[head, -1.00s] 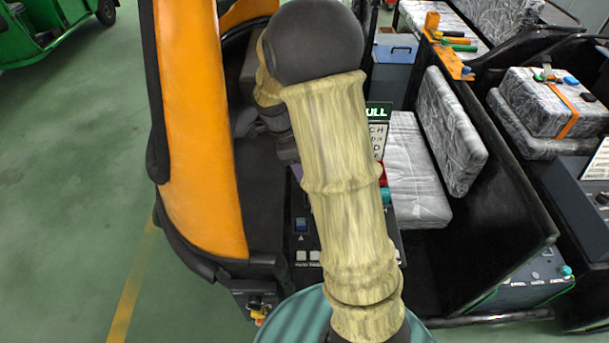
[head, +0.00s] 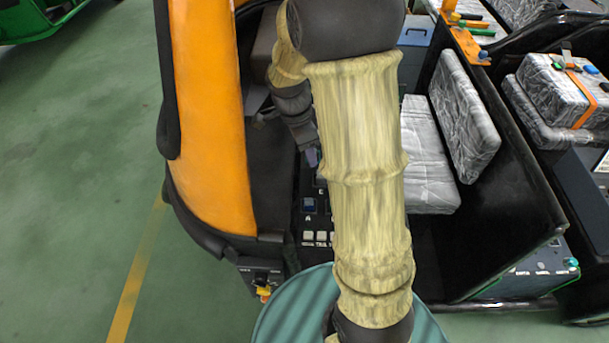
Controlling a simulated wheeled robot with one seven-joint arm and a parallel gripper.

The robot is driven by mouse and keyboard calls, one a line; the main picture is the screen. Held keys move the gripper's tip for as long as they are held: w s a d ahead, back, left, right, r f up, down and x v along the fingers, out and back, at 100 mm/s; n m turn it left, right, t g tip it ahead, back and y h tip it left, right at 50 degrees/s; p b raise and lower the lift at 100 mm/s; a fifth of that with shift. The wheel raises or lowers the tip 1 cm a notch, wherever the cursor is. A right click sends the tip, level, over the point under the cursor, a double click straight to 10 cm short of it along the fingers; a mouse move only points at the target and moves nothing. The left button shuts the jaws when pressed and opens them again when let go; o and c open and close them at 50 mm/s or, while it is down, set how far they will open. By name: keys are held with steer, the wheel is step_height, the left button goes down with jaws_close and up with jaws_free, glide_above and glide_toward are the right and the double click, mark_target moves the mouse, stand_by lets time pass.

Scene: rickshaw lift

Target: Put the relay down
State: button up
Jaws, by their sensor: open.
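My gripper (head: 305,142) hangs over the dark control panel (head: 308,227) in the rickshaw, left of my arm. It is open, though its fingertips are small and partly merged with the dark background. A small purplish block (head: 312,158), possibly the relay, shows right at the fingertips; I cannot tell whether it touches them or sits in the panel. A blue block (head: 309,204) sits in the panel above the letter A, below and apart from the gripper. My arm hides the panel's right part.
An orange padded body panel (head: 208,130) rises left of the gripper. Grey wrapped seats (head: 427,155) lie to the right. An orange rack with tools (head: 466,42) stands at the upper right.

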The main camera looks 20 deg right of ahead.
steer(key=s+a+r+n+t+y, duration=0.1)
steer(key=s+a+n, duration=0.1)
steer(key=s+n, duration=0.3)
steer(key=s+a+n+t+y, duration=0.1)
steer(key=s+n, duration=0.5)
steer(key=n, duration=0.7)
steer(key=shift+s+a+r+t, duration=0.15)
steer(key=shift+a+r+t, duration=0.35)
steer(key=shift+a, duration=0.5)
steer(key=shift+f, duration=0.1)
